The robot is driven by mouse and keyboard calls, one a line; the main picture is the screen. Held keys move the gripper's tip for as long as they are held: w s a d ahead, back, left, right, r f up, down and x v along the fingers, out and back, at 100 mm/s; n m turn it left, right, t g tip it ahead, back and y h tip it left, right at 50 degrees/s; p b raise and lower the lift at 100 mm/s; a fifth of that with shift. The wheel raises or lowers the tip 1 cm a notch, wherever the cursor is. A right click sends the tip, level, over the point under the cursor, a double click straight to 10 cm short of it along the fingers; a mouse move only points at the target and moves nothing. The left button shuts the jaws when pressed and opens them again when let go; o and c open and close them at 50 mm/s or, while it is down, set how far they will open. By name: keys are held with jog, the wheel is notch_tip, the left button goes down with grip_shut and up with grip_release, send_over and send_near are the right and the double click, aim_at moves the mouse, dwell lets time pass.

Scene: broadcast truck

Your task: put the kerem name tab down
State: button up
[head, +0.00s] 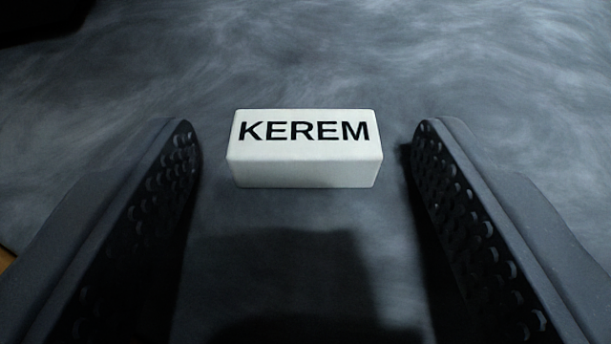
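The kerem name tab (305,173) is a white block with KEREM in black letters on its top face. It rests upright on a grey, cloudy-patterned surface, in the middle of the head view. My gripper (307,140) is open, with one dark, dimpled finger on each side of the tab. A gap shows between the tab and each finger, so neither touches it. Nothing is held between the fingers.
The grey surface (330,55) is clear behind the tab and to both sides. A dark shape (40,18) sits in the far left corner. A small orange-brown patch (5,260) shows at the left edge. My gripper's shadow falls in front of the tab.

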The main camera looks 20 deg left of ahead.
jog(key=shift+r, duration=0.1)
dwell(0.3)
jog(key=shift+s+d+r, duration=0.25)
jog(key=shift+s, duration=0.35)
jog(key=p+v, duration=0.1)
jog(key=v, duration=0.4)
jog(key=shift+p, duration=0.3)
jog(key=p+v, duration=0.3)
jog(key=p, duration=0.5)
jog(key=shift+p, duration=0.35)
jog(key=p, duration=0.3)
jog(key=shift+s+r+p, duration=0.15)
jog(key=shift+s+p, duration=0.2)
jog(key=shift+s, duration=0.05)
jog(key=shift+s+d+r+p, duration=0.1)
jog(key=shift+s+p, duration=0.05)
jog(key=shift+p, duration=0.75)
